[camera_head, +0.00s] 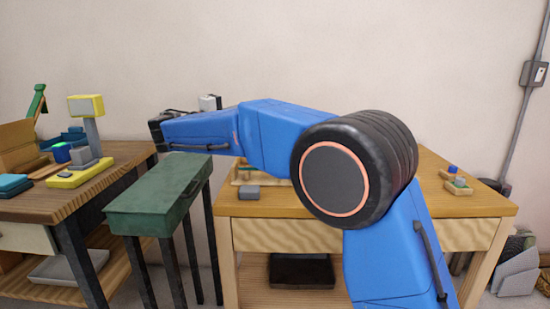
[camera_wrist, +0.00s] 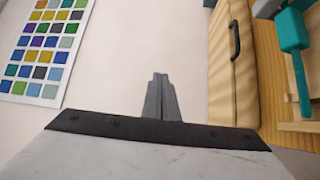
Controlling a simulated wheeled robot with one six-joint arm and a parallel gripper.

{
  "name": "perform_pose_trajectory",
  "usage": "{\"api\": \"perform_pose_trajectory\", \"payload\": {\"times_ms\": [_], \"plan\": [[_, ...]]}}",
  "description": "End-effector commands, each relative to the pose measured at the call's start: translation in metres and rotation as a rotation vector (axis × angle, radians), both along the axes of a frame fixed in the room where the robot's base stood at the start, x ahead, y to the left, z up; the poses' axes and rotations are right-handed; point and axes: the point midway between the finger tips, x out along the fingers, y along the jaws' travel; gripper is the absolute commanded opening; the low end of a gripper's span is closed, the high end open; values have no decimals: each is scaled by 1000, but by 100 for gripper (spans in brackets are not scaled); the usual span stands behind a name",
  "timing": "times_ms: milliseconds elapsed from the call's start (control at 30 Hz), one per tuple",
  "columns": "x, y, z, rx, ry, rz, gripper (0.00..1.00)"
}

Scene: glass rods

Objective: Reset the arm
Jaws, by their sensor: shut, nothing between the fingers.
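My gripper (camera_wrist: 160,78) shows in the wrist view as two grey fingers pressed together, with nothing between them. The fingers stand out against a pale, plain surface and touch nothing that I can see. In the head view my blue arm is raised and bent, reaching left above the green table and the wooden workbench. The fingers cannot be made out in the head view.
A wooden workbench (camera_head: 285,236) stands in front, partly hidden by my arm. A narrow green table (camera_head: 150,200) and a darker bench (camera_head: 35,207) stand left.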

Motion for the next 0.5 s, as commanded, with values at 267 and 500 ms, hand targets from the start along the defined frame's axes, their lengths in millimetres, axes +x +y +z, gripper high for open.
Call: {"api": "perform_pose_trajectory", "payload": {"times_ms": [267,500], "plan": [[-1,-35,-4,34,51,-21,0],[-6,-81,-12,84,118,-46,0]]}}
